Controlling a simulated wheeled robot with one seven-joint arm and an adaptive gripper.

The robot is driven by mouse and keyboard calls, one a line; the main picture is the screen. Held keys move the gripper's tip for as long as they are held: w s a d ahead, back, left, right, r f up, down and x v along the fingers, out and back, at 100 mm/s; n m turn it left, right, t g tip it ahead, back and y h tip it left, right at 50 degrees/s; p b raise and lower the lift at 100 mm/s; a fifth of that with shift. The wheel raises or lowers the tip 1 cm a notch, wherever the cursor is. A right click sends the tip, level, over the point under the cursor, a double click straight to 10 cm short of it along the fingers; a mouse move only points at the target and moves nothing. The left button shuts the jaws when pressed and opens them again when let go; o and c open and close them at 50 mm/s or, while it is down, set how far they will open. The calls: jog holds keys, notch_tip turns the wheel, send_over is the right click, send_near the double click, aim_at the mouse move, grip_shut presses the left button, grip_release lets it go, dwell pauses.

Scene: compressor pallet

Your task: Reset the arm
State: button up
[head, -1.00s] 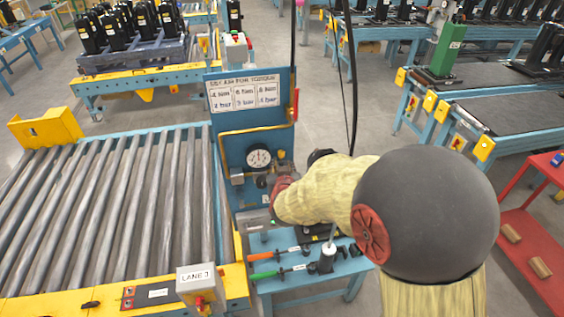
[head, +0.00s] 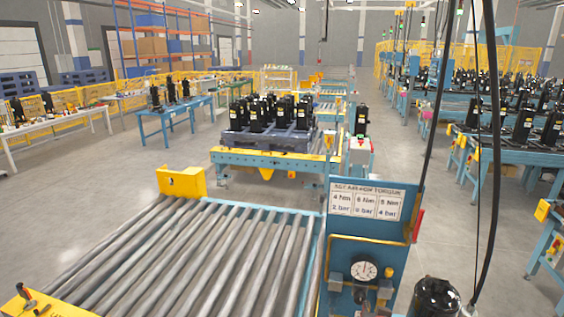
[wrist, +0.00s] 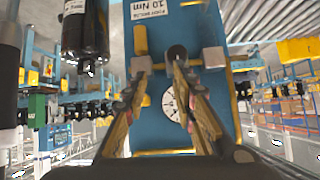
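My gripper (wrist: 160,78) shows in the wrist view with its two fingers spread apart and nothing between them. It faces the blue torque panel (wrist: 205,30), with the round gauge (wrist: 170,104) and a dark knob (wrist: 177,52) seen between and beside the fingers. Whether the fingertips touch any fitting cannot be told. In the head view the same kind of panel (head: 340,258) stands at the lower right with its gauge (head: 363,270) and a white torque sign (head: 366,204). My arm is not clearly seen in the head view.
A roller conveyor (head: 200,255) lies left of the panel. A shiny black object (head: 437,297) shows at the bottom right; a black cylinder (wrist: 85,30) shows in the wrist view. Dark cables (head: 487,150) hang at the right. Grey floor is open at the left.

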jog(key=s+a+f+n+g+y+b, duration=0.15)
jog(key=s+a+g+y, duration=0.25)
jog(key=s+a, duration=0.65)
jog(key=s+r+n+b, duration=0.1)
jog(key=s+r+b, duration=0.3)
jog(key=s, duration=0.3)
jog(key=s+r+n+b, duration=0.2)
jog(key=s+r, duration=0.3)
jog(key=s, duration=0.3)
jog(key=shift+s+d+h+b, duration=0.15)
jog(key=shift+d+h+b, duration=0.2)
jog(key=shift+b, duration=0.5)
jog(key=shift+c, duration=0.3)
